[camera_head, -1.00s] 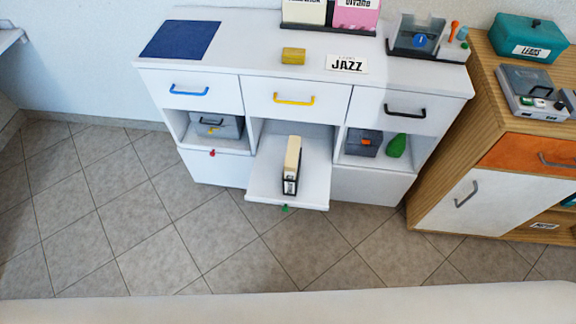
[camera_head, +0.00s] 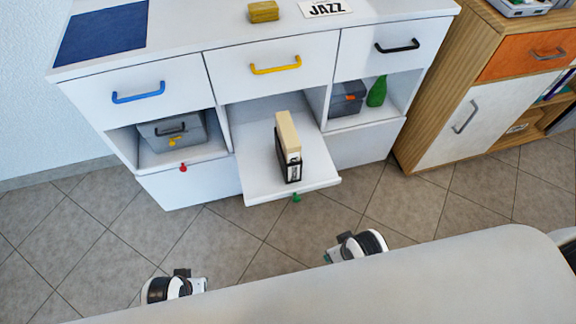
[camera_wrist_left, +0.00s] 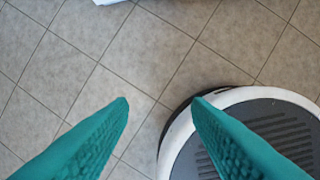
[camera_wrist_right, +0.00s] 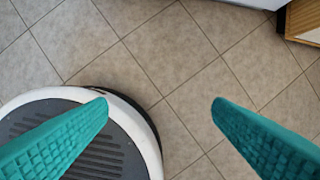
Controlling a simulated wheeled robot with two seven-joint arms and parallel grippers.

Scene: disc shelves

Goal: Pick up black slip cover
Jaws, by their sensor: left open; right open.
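A slim cream block (camera_head: 288,133) with a black slip cover (camera_head: 288,166) around its lower front end stands upright on the white pull-out shelf (camera_head: 261,181) of the middle bay. White lettering shows on the cover's narrow face. My left gripper (camera_wrist_left: 160,103) is open and empty above the tiled floor; its arm shows at the bottom left of the head view. My right gripper (camera_wrist_right: 162,103) is also open and empty above the floor, with its arm low and right of centre in the head view. Both are well short of the shelf.
The white cabinet has drawers with blue (camera_head: 138,92), yellow (camera_head: 276,65) and black (camera_head: 397,46) handles above the bays. Grey boxes (camera_head: 172,132) and a green bottle (camera_head: 377,91) stand in the side bays. A wooden cabinet (camera_head: 440,110) stands right. Tiled floor lies clear in front.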

